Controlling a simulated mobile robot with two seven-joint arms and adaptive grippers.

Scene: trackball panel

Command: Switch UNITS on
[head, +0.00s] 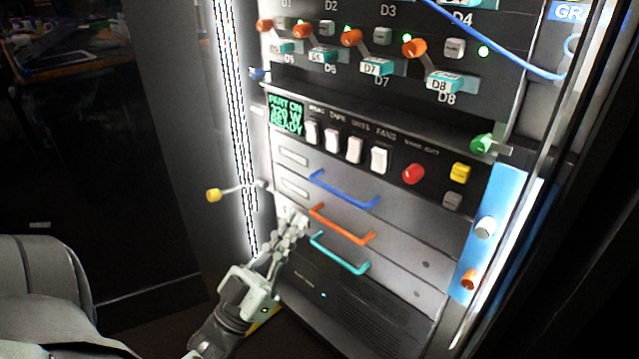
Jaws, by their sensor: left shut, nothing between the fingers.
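The UNITS switch (354,150) is a white rocker, third from the left in a row of white rockers on the black control strip. Its label above is small and blurred. I cannot tell which way it is tipped. A green-lettered display (286,114) left of the row seems to read "PART ON", a wattage and "READY". My left gripper (297,221) is shut and empty, below and left of the switch, in front of the drawers by the left ends of the orange and teal handles. It is well apart from the switch. My right gripper is not in view.
Blue (343,190), orange (341,226) and teal (338,254) handles stick out below the strip. A red knob (413,173) and yellow button (460,172) sit right of the switches. A yellow-tipped lever (214,195) projects at left. Orange-knobbed levers line the panel above.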

